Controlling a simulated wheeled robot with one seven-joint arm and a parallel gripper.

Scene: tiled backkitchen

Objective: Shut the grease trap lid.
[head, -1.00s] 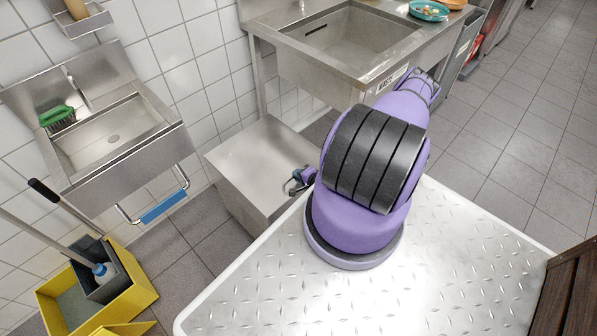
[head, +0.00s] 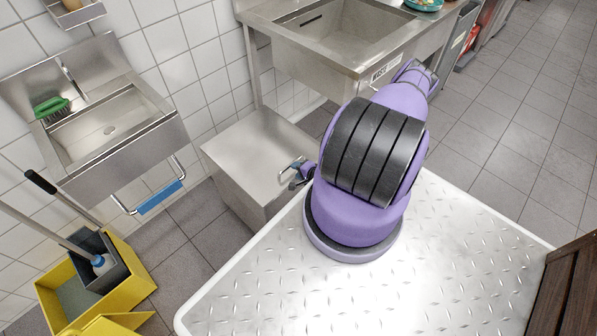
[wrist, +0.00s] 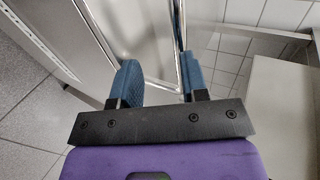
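The grease trap appears to be the stainless steel box (head: 250,158) on the floor by the tiled wall, below and left of the steel sink. Its broad, flat steel face shows in the head view; I cannot tell how its lid stands. My gripper (head: 299,173) is at the box's right side, mostly hidden behind my purple arm. In the wrist view my gripper (wrist: 160,82) has its two blue fingers apart. A steel panel (wrist: 105,35) lies ahead of them, with a bright edge close to the right finger. I cannot tell whether they touch.
A diamond-plate metal top (head: 450,265) fills the front, beneath my arm in the picture. The large sink (head: 335,40) stands behind. A hand basin (head: 110,130) hangs at left, above a yellow bucket (head: 130,290). Tiled floor (head: 520,130) is open at right.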

